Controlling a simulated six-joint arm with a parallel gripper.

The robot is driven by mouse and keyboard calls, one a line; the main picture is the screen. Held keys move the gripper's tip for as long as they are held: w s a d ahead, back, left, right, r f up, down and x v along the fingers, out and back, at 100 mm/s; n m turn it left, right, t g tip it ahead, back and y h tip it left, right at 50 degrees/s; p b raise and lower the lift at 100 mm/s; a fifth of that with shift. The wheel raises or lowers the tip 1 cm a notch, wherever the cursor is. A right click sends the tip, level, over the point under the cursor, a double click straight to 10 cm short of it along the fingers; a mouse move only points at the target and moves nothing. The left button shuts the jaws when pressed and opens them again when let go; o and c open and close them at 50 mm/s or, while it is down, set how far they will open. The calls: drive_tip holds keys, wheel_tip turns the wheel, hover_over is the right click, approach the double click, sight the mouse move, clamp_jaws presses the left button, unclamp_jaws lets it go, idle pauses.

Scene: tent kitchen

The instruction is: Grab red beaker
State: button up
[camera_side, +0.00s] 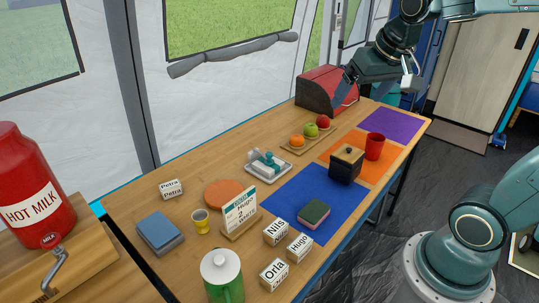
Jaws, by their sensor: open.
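The red beaker (375,147) stands upright on the orange mat (390,160), towards the far right end of the table. A dark box with a light wooden lid and a black knob (347,164) stands close to its left. My gripper (365,95) is open and appears empty. In the picture it is above the beaker, near the red bread box, and clearly apart from the beaker. How high it is over the table is hard to tell.
The red bread box (325,90) and a tray of fruit (308,137) stand behind. A purple mat (393,124) to the beaker's right is bare. A blue mat (290,205) holds a sponge (313,213).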

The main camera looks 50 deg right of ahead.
drive_tip(key=w+d+f+m+g+h, duration=0.1)
drive_tip(key=w+d+f+m, duration=0.1)
drive_tip(key=w+d, duration=0.3)
drive_tip(key=w+d+f+m+g, duration=0.1)
drive_tip(key=w+d+f+m, duration=0.15)
drive_tip(key=d, duration=0.55)
drive_tip(key=w+d+f+m+h, duration=0.1)
drive_tip(key=w+d+f+m, duration=0.2)
drive_tip(key=d, duration=0.3)
drive_tip(key=s+d+f+m+g, duration=0.1)
drive_tip(key=d+f+m, duration=0.2)
drive_tip(key=d+f, duration=0.4)
drive_tip(key=s+d+f+m+g+h, duration=0.1)
drive_tip(key=d+f+m+g, duration=0.1)
drive_tip(key=d+f, duration=0.6)
drive_tip(key=d+m, duration=0.1)
drive_tip(key=d, duration=0.3)
drive_tip(key=shift+s+d+f, duration=0.15)
drive_tip(key=shift+s+d, duration=0.05)
drive_tip(key=shift+d, duration=0.05)
drive_tip(key=shift+f, duration=0.15)
approach(376, 140)
drive_tip(key=shift+s+a+f, duration=0.25)
drive_tip(key=shift+f, duration=0.35)
drive_tip(key=shift+s+a+f, duration=0.25)
drive_tip(key=shift+f, duration=0.3)
drive_tip(key=shift+x, duration=2.65)
